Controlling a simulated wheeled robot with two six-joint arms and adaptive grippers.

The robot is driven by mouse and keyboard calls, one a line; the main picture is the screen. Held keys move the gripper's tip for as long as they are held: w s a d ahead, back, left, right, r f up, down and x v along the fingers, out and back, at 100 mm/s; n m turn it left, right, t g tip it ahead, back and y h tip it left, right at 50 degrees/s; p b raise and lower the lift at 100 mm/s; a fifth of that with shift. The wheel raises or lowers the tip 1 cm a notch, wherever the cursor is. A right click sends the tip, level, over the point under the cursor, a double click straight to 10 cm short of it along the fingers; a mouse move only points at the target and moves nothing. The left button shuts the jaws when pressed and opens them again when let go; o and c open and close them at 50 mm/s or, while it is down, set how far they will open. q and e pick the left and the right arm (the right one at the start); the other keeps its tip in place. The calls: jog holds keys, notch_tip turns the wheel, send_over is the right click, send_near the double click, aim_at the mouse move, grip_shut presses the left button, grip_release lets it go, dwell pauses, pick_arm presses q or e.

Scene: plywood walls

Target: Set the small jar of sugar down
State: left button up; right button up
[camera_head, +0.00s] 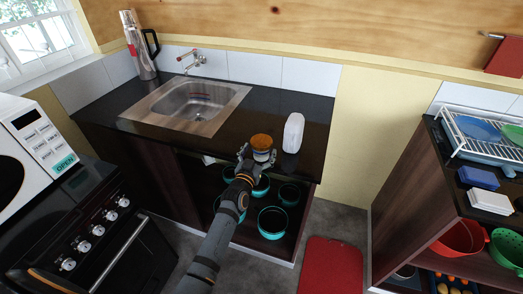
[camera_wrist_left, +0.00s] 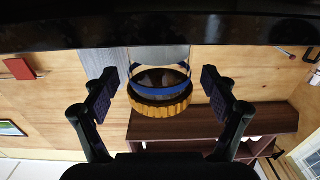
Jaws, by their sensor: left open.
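The small jar of sugar (camera_head: 261,141) has a ribbed orange-brown lid and stands near the front edge of the black counter (camera_head: 228,143). In the left wrist view, which is upside down, the jar (camera_wrist_left: 160,98) shows its ribbed lid and a blue band. Its base seems to meet the dark counter surface. My left gripper (camera_head: 259,156) is at the counter's front edge, around the jar. Its fingers in the left wrist view (camera_wrist_left: 160,82) are apart, one on each side, with gaps to the jar. My right gripper is not in view.
A white bottle-like container (camera_head: 293,133) stands just right of the jar. A sink (camera_head: 194,101) and a steel flask (camera_head: 140,47) are to the left. Teal pots (camera_head: 272,222) sit on the shelf below. A red mat (camera_head: 331,266) lies on the floor.

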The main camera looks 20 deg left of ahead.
pick_arm(q)
jog(key=shift+s, duration=0.15)
jog(key=shift+c, duration=0.8)
jog(key=c, duration=1)
jog(key=shift+r, duration=0.1)
jog(key=c, duration=0.3)
